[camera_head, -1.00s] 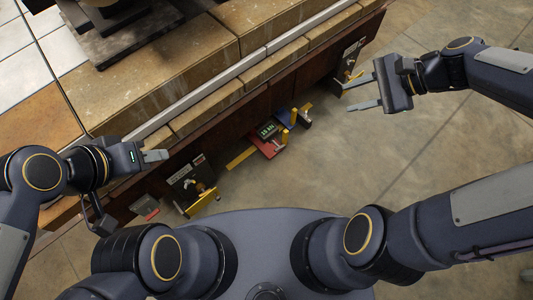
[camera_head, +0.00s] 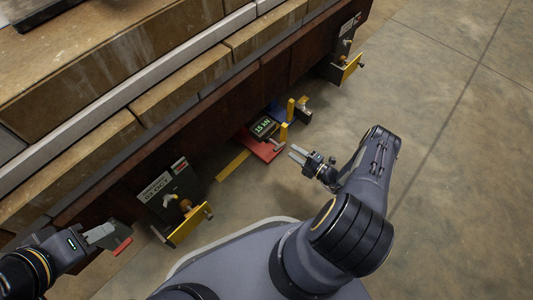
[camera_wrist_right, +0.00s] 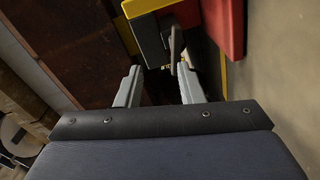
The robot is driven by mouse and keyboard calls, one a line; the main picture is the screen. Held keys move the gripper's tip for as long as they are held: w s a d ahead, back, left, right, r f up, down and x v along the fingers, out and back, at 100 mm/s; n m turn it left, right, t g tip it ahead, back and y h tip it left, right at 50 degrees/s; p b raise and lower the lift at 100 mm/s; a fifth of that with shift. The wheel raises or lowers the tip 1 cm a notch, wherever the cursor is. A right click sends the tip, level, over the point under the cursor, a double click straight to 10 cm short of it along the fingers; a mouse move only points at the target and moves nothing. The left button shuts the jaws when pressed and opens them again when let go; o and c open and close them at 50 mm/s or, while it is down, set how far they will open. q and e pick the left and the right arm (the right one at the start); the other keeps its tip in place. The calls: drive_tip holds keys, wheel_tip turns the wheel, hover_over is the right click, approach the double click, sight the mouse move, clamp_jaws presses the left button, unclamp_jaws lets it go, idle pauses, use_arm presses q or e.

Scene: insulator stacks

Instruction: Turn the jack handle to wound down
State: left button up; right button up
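The red jack (camera_head: 258,146) stands at the foot of the dark wall, with a display (camera_head: 264,127) that seems to read 15 kN and a yellow upright (camera_head: 284,133). A small grey handle (camera_head: 277,143) sits beside the upright. In the right wrist view, a grey lever (camera_wrist_right: 176,45), apparently this handle, shows just beyond the fingertips. My right gripper (camera_head: 296,154) is open and empty, close to the jack on its right side; its spread fingers also show in the right wrist view (camera_wrist_right: 158,84). My left gripper (camera_head: 103,236) is at the lower left, away from the jack; its finger gap is unclear.
A dark unit with a yellow plate (camera_head: 189,224) stands left of the jack, and a similar one (camera_head: 350,66) is further up right. A blue part (camera_head: 279,111) adjoins the jack. Stone ledges (camera_head: 120,130) rise behind. The floor (camera_head: 430,120) on the right is clear.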

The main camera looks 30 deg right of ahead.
sight(280, 146)
drive_tip(key=shift+m+h, duration=0.3)
drive_tip(key=shift+m, duration=0.3)
drive_tip(key=w+a, duration=0.1)
drive_tip(key=w, duration=0.1)
drive_tip(key=w+a+f+b, duration=0.1)
drive_tip(key=w, duration=0.1)
drive_tip(key=w+a+f+b, duration=0.1)
drive_tip(key=w, duration=0.1)
drive_tip(key=shift+w+a+f, duration=0.1)
drive_tip(key=shift+w+a, duration=0.25)
drive_tip(key=shift+w, duration=0.05)
clamp_jaws()
